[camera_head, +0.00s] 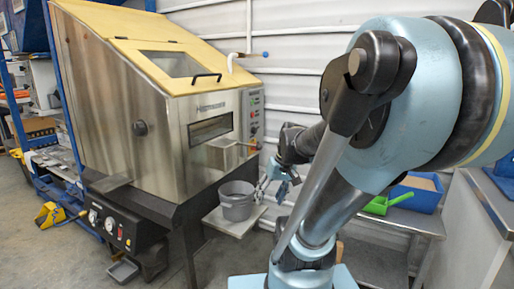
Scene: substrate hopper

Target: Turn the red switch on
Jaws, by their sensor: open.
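The steel hopper machine (100,90) with a cream lid fills the left half of the view. Its black lower front panel (98,222) has round gauges and a small red part (120,235) at its right, which looks like a switch; whether it is on or off is too small to tell. A control strip (254,115) on the machine's right side also carries small coloured buttons, one of them reddish. My gripper (273,187) is open near the picture's middle, right of the grey bucket and apart from both panels. My arm hides part of the scene behind it.
A grey bucket (237,203) stands on a small shelf (213,219) beside the machine, close to my gripper. A blue bin (422,196) and a green scoop (385,203) sit on a metal table at right.

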